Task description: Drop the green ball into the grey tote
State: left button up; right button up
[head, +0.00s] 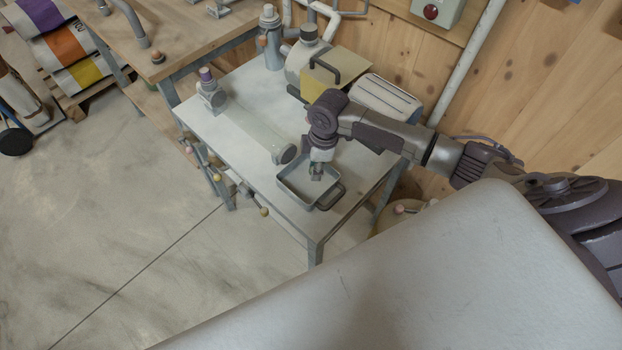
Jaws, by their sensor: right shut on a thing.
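The grey tote (294,196) is a small, shallow, open container with a dark handle on its right side. It stands on the front part of the metal-legged table. My right gripper (316,176) points down over the tote, its fingertips at or just above the opening. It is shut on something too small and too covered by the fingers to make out. I cannot pick out the green ball anywhere. Part of the tote's inside is hidden by the gripper. My left gripper is not in view.
A pale tube (245,132) lies on the table left of the tote. Behind stand a yellowish box with a dark handle (330,72) and a ribbed motor housing (385,97). Knobbed levers (250,198) stick out at the table's left edge. The floor (110,230) at left is clear.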

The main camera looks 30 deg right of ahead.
jog(key=o, duration=0.9)
notch_tip(320, 180, up, 12)
jog(key=d, duration=0.1)
jog(key=shift+s+d, duration=0.2)
jog(key=shift+s, duration=0.1)
